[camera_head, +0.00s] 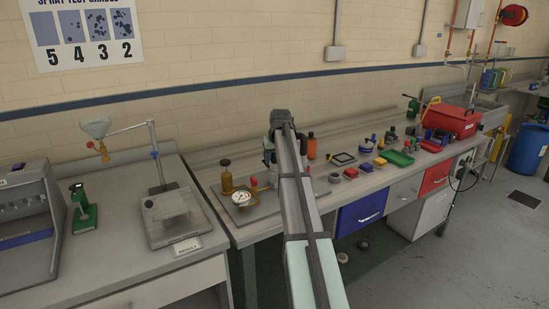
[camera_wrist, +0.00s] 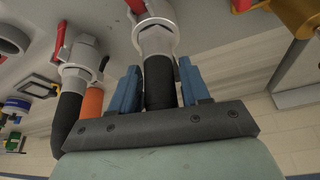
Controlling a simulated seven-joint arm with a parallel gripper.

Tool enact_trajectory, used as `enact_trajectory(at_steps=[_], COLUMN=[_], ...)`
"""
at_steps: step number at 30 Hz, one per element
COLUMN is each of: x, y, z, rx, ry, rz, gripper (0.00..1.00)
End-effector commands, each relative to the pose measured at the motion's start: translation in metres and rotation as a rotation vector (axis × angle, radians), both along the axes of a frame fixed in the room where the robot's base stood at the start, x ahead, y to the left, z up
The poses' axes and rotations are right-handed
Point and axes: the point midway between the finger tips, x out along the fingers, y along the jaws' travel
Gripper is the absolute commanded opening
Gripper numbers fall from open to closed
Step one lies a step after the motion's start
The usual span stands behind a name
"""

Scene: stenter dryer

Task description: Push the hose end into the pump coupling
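In the wrist view, the two blue fingers of my gripper (camera_wrist: 160,90) stand on either side of a black hose (camera_wrist: 159,80) and appear to touch it. The hose runs up to a grey metal coupling (camera_wrist: 156,38) with a round collar and a red lever. I cannot tell how deep the hose end sits in it. To the left, a second grey coupling (camera_wrist: 80,68) with a red lever carries another black hose (camera_wrist: 70,112). In the head view, my arm covers the fingers and the hose, and most of the pump unit behind its gauge (camera_head: 243,198).
A brass cylinder (camera_head: 226,178) stands left of my arm, and an orange bottle (camera_head: 311,146) stands right of it. Farther right are a green tray (camera_head: 398,158), small parts and a red toolbox (camera_head: 453,121). A stand with a funnel (camera_head: 96,128) is on the left bench.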

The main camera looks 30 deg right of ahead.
Motion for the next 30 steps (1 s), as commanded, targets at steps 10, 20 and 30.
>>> enact_trajectory(at_steps=[10,20,30], x=[0.0,-0.007,-0.031], y=[0.0,0.002,0.008], z=[0.0,0.017,0.078], rx=[0.0,0.0,-0.001], ry=[0.001,0.0,-0.002], rz=[0.0,0.0,0.0], gripper=[0.66,0.66,0.66])
